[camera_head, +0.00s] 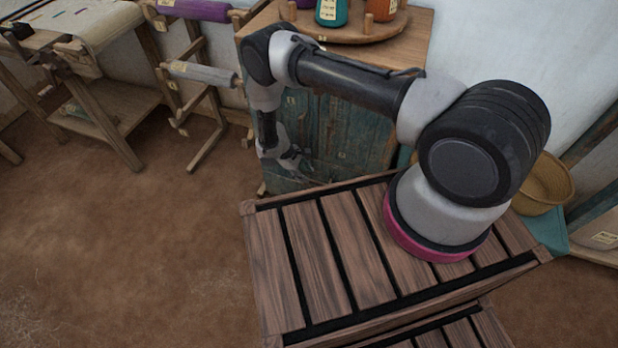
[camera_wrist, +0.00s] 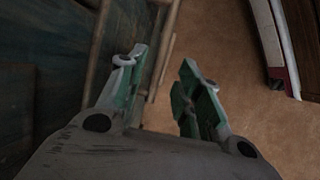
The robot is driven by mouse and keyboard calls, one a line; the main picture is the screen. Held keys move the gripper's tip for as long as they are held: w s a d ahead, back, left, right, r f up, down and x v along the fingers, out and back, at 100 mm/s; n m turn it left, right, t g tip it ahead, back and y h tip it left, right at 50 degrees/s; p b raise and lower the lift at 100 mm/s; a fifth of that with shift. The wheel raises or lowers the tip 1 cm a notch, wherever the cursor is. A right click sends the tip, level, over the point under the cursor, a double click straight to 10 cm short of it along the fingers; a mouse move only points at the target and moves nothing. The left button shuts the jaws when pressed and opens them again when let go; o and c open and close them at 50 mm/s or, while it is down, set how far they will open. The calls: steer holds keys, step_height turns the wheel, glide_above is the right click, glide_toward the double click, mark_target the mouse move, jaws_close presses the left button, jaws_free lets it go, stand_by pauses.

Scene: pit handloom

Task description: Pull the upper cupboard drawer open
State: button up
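The cupboard (camera_head: 352,135) has a worn blue-green front and a wooden top, and stands behind my arm in the head view. Its dark blue-green face (camera_wrist: 55,45) fills the left of the wrist view. My arm covers much of the upper front, so I cannot make out the upper drawer's outline or handle. My gripper (camera_head: 290,160) is low in front of the cupboard, pointing down. In the wrist view its two green-padded fingers (camera_wrist: 162,62) stand apart, with wooden edging and floor showing beyond the gap. Nothing is clearly held; whether a finger touches the cupboard I cannot tell.
A wooden stand (camera_head: 205,98) with rollers is left of the cupboard. A wicker basket (camera_head: 543,185) sits at right. Brown floor (camera_head: 130,235) is open at left.

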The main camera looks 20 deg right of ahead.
steer(key=x, duration=0.4)
jaws_close()
